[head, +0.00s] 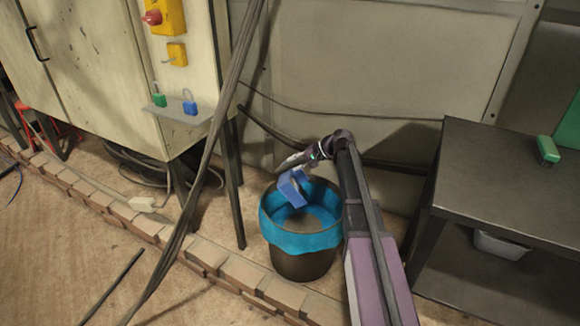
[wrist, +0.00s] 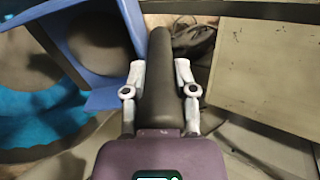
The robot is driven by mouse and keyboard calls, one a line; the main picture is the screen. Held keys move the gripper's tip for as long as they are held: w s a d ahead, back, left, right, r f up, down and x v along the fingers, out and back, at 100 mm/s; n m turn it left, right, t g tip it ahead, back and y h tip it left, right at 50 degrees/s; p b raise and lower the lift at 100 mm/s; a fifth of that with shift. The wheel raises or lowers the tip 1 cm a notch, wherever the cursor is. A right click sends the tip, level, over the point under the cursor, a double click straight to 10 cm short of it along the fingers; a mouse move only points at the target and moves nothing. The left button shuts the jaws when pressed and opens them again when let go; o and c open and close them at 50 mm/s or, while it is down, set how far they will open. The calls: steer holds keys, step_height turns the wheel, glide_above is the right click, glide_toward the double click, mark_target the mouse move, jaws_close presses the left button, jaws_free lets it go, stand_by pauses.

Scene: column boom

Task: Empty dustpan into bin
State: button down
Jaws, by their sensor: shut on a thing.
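The bin (head: 303,262) is dark and round with a bright blue liner (head: 300,238) folded over its rim. It stands on the floor in the middle of the head view. The blue dustpan (head: 293,188) hangs steeply tilted over the bin's mouth. My gripper (head: 305,158) is above the bin's back rim. In the wrist view, my gripper (wrist: 160,72) is shut on the dark handle (wrist: 160,95), and the blue dustpan (wrist: 132,22) lies at upper left. A brownish grey rounded patch shows within its blue edges; I cannot tell whether it is dirt. The blue liner (wrist: 35,115) shows below left.
A dark metal table (head: 510,185) stands at right with a green brush-like thing (head: 547,150) on it. A cream cabinet (head: 95,70) on legs stands at left. Cables (head: 215,125) hang before the bin's left side. A low brick edge (head: 210,260) crosses the floor.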

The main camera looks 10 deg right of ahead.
steer(key=shift+s+d+y+b, duration=0.25)
steer(key=shift+d+y+b, duration=0.3)
steer(key=shift+d, duration=0.3)
steer(key=shift+r, duration=0.1)
stand_by(1.8)
